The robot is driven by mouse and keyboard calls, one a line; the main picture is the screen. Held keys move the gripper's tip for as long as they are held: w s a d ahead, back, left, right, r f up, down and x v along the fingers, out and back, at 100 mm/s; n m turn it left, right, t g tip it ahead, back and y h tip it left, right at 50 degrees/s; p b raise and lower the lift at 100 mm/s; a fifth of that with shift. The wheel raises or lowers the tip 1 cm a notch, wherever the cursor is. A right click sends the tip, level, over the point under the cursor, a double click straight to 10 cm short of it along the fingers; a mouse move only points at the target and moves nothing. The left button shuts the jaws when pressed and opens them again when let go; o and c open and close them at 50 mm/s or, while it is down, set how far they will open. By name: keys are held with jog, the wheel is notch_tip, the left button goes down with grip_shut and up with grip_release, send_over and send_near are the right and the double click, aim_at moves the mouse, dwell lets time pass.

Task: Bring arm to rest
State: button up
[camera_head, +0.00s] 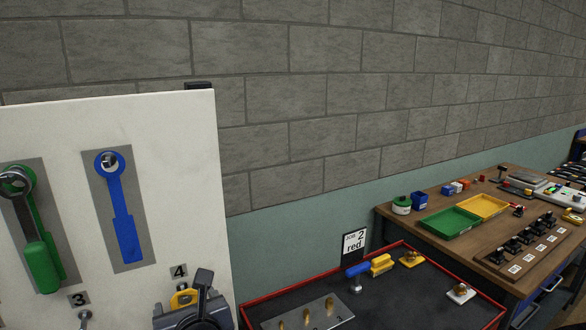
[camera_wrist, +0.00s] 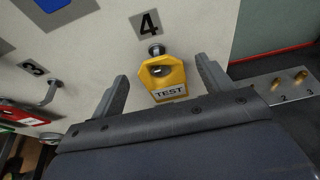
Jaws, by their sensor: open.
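My gripper (camera_wrist: 162,70) is open in the wrist view, with one finger on each side of a yellow TEST tag (camera_wrist: 166,90). The tag appears to hang from the hook (camera_wrist: 155,50) under the number 4 label (camera_wrist: 148,24) on the white board (camera_wrist: 100,45). I see no finger clearly touching the tag. In the head view my gripper (camera_head: 200,300) is at the lower left, in front of the board (camera_head: 180,150), and partly covers the yellow tag (camera_head: 184,298).
A blue wrench shape (camera_head: 122,215) and a green handle (camera_head: 42,265) are on the board. A red-edged dark tray table (camera_head: 405,300) stands to the right. Beyond it a wooden bench (camera_head: 400,222) carries green and yellow trays (camera_head: 450,222). Hook 3 (camera_wrist: 48,95) is empty.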

jog(key=shift+s+d+r, duration=0.1)
jog(key=shift+s+r, duration=0.1)
jog(key=shift+s, duration=0.05)
jog(key=shift+w+f, duration=0.1)
